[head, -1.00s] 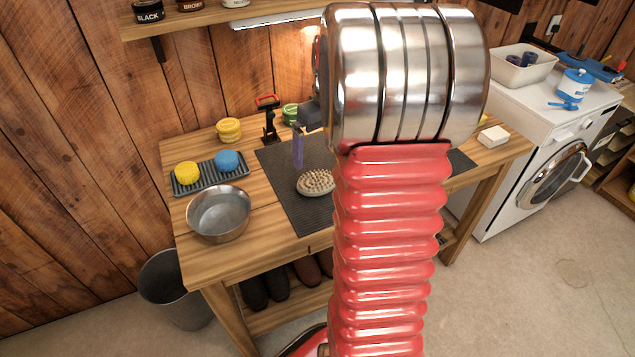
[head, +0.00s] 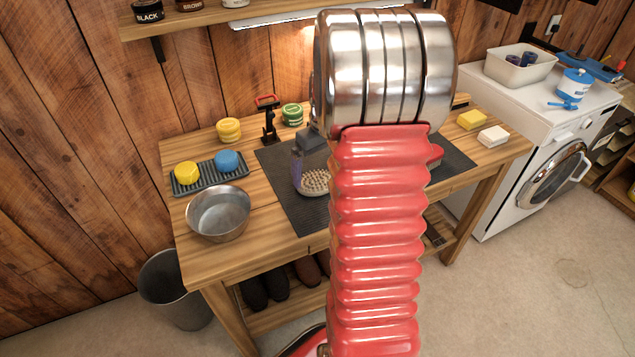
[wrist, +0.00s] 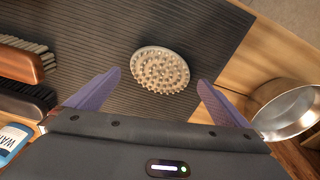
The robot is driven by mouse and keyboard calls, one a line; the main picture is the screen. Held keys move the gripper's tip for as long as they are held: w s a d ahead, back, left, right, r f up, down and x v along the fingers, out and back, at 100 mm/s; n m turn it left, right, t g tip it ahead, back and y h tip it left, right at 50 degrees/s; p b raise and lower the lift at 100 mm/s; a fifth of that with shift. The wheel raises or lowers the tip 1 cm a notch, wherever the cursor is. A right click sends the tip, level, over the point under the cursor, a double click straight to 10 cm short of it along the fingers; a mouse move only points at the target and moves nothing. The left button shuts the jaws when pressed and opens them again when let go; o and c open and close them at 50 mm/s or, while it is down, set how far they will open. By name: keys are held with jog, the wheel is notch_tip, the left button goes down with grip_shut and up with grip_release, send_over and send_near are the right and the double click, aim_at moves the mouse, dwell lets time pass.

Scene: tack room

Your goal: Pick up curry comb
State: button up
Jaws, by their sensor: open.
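The curry comb (head: 316,181) is a pale beige, oval pad with rows of blunt nubs. It lies nubs up on a dark ribbed mat (head: 291,204) on the workbench. It also shows in the wrist view (wrist: 160,70), just beyond and between my fingertips. My gripper (wrist: 156,84) is open with two purple fingers spread on either side of the comb's near edge, not closed on it. In the head view one finger of my gripper (head: 297,171) shows at the comb's left side; the arm hides the rest.
A metal bowl (head: 219,213) stands left of the mat, near a tray (head: 209,184) with yellow and blue round items. Yellow and white blocks (head: 472,120) sit at the bench's right.

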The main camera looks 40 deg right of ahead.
aim_at(317, 179)
jog(key=f, duration=0.3)
jog(key=shift+w+f, duration=0.2)
dwell(0.3)
jog(key=c, duration=0.9)
